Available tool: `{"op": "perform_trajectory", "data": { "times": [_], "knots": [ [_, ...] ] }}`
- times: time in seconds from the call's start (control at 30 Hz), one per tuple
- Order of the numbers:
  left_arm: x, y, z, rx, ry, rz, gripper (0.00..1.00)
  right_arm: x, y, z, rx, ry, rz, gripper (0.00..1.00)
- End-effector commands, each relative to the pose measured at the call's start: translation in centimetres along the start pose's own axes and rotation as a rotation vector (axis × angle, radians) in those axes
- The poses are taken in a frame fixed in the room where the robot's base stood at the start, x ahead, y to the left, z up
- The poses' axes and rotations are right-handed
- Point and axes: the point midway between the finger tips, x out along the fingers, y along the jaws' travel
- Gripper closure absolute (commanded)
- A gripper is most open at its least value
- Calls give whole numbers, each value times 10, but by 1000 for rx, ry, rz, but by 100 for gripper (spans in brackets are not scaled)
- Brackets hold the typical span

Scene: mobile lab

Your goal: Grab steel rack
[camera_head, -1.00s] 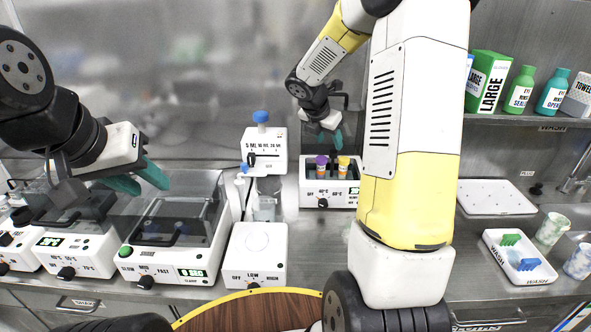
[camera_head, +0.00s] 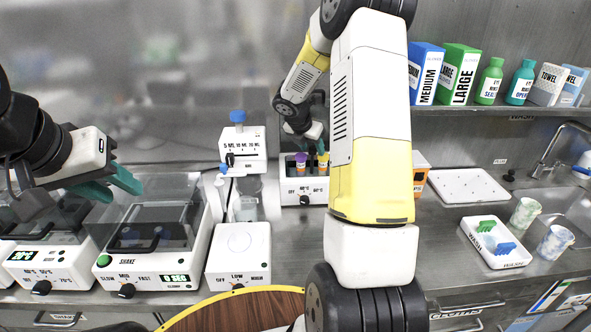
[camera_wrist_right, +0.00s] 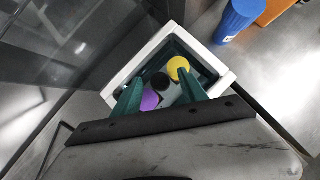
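No thing that I can clearly tell as a steel rack shows. A white heater box (camera_head: 308,192) holds tubes with a purple cap (camera_head: 300,158) and a yellow cap (camera_head: 323,158). In the right wrist view, its open well (camera_wrist_right: 222,82) shows purple, black and yellow caps; the well's floor is mostly hidden. My right gripper (camera_wrist_right: 161,92) is open, its teal fingertips over the well near the caps, holding nothing that I can see. It also shows in the head view (camera_head: 316,138). My left gripper (camera_head: 112,188) is open and empty above the shaker (camera_head: 158,262).
A dispenser (camera_head: 242,144) and a small white stirrer (camera_head: 238,250) stand left of the heater. An orange box (camera_head: 421,180) is partly behind my right arm. A white tray (camera_head: 468,186), a wash tray (camera_head: 496,250), cups and a sink are at right. Boxes and bottles line the shelf.

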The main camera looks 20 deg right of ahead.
Motion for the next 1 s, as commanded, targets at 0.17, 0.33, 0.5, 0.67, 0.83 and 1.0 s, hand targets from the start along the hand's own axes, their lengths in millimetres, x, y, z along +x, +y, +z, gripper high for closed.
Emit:
{"op": "perform_trajectory", "data": {
  "times": [0.17, 0.33, 0.5, 0.67, 0.83, 1.0],
  "knots": [
    [0, 0, 0, 0, 0, 0, 64, 0, 0, 0, 0, 0, 0, 85],
    [0, 0, 0, 0, 0, 0, 64, 0, 0, 0, 0, 0, 0, 100],
    [0, 0, 0, 0, 0, 0, 64, 0, 0, 0, 0, 1, 0, 100],
    [0, 0, 0, 0, 0, 0, 64, 0, 0, 0, 0, 1, 0, 100],
    [0, 0, 0, 0, 0, 0, 64, 0, 0, 0, 0, 1, 0, 100],
    [0, 0, 0, 0, 0, 0, 64, 0, 0, 0, 0, 1, 0, 100]
  ]
}}
